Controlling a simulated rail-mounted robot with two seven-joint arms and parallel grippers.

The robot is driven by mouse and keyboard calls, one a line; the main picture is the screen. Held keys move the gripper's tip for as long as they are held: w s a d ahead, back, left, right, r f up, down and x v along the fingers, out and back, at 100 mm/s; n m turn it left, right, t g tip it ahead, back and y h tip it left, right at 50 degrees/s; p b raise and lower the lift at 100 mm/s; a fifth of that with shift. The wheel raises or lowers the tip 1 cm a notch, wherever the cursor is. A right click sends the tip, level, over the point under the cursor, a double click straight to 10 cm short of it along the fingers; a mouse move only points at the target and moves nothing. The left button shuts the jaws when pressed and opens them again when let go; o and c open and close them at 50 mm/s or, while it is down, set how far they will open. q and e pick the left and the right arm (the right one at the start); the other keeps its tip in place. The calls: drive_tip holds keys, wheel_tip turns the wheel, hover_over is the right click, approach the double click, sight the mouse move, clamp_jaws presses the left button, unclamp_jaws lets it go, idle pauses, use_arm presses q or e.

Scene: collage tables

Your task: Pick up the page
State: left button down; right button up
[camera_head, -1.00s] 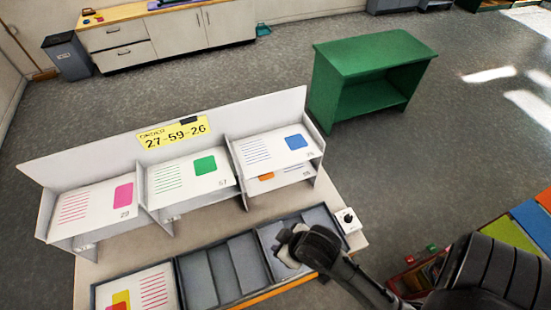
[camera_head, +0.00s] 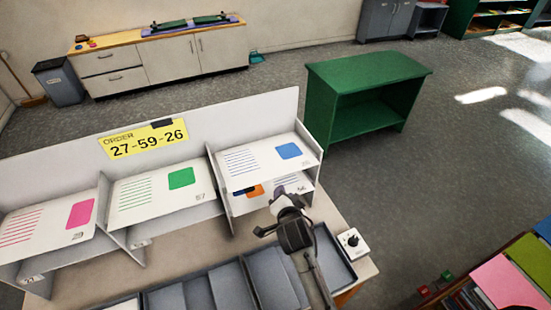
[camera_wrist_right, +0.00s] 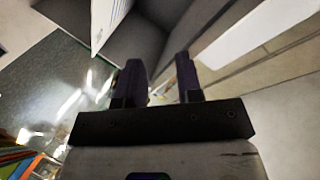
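A white page with a blue square (camera_head: 289,151) lies on the upper right shelf of the white sorter (camera_head: 60,150). A page with an orange square (camera_head: 255,190) lies on the shelf below it, partly hidden by my right gripper. Pages with a green square (camera_head: 181,178) and a pink square (camera_head: 80,214) lie on the middle and left shelves. My right gripper (camera_head: 281,191) is at the front of the lower right shelf. In the right wrist view, its dark fingers (camera_wrist_right: 161,78) are apart with nothing visible between them. My left gripper is out of view.
A yellow order sign (camera_head: 146,139) reading 27-59-26 is on the sorter's back panel. Dark trays (camera_head: 228,288) lie along the table front. A white box with a black knob (camera_head: 352,240) stands at the right. A green shelf (camera_head: 365,68) stands behind.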

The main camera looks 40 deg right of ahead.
sight(279, 176)
drive_tip(key=shift+w+d+r+m+t, duration=0.4)
drive_tip(key=shift+w+m, duration=0.5)
drive_tip(key=shift+m, duration=0.35)
drive_tip(key=shift+w+d+r+m+t, duration=0.4)
drive_tip(key=shift+w+m, duration=0.45)
drive_tip(key=shift+m, duration=0.45)
drive_tip(key=shift+w+d+r+m+t, duration=0.35)
drive_tip(key=shift+w+m, duration=0.55)
drive_tip(key=shift+m, duration=0.35)
clamp_jaws()
